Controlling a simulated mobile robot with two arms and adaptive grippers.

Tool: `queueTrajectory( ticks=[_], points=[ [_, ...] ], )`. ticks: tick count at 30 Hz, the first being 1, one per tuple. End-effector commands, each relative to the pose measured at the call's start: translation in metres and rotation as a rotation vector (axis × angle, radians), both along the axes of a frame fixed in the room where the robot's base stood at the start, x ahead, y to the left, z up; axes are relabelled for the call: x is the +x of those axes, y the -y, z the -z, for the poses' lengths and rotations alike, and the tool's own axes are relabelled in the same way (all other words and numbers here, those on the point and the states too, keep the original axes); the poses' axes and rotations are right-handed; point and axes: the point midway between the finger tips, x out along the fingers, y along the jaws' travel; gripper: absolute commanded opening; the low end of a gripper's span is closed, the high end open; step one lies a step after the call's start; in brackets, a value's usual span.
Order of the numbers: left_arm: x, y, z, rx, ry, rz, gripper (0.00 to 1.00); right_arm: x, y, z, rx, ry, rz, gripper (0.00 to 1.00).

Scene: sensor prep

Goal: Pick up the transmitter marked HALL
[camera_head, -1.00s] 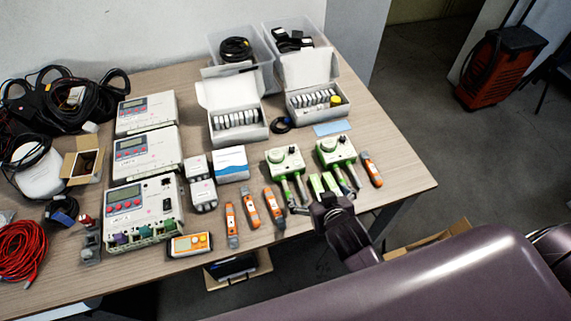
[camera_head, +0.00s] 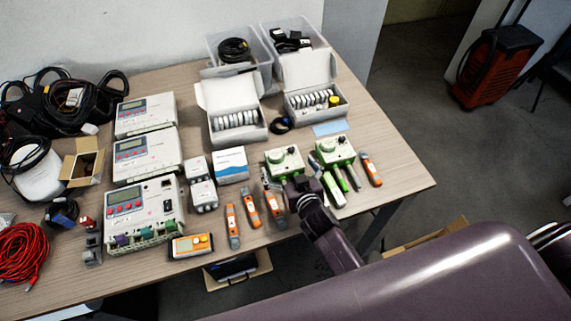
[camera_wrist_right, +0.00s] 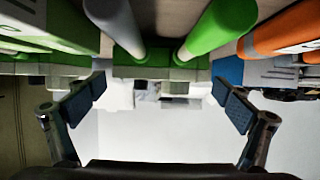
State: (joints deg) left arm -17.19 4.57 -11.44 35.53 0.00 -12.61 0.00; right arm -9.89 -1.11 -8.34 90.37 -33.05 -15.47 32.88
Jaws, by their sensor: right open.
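Two green-and-white units with knobs stand on the table in the head view, a left one (camera_head: 283,159) and a right one (camera_head: 336,150). I cannot read HALL on either, so I cannot tell which one bears it. My right gripper (camera_head: 291,181) is at the near side of the left unit, and hides part of what lies there. In the right wrist view, its fingers (camera_wrist_right: 155,103) are spread wide and nothing is gripped. Green-capped rods (camera_wrist_right: 210,28) show above the fingers there. My left gripper is not in view.
Orange testers (camera_head: 250,209) lie left of my right gripper, and another (camera_head: 371,170) lies right of the units. Green sticks (camera_head: 333,189) lie close on its right. White open boxes (camera_head: 238,127) and grey meters (camera_head: 146,154) stand farther back and left. The table's front right is clear.

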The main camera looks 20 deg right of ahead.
Motion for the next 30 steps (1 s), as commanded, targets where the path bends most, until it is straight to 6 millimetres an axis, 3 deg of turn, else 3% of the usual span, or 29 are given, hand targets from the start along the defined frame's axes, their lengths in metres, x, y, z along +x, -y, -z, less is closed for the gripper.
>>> queueTrajectory(
  ticks=[7, 16, 30],
  points=[
    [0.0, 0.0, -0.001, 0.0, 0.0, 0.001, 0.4, 0.024, 0.0, 0.011, 0.0, 0.0, 0.001, 0.96],
    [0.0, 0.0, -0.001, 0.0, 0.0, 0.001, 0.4, 0.026, 0.0, 0.012, 0.0, -0.001, 0.001, 0.95],
    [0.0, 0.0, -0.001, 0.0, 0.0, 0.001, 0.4, 0.025, 0.0, 0.012, 0.0, -0.001, 0.001, 0.43]
  ],
)
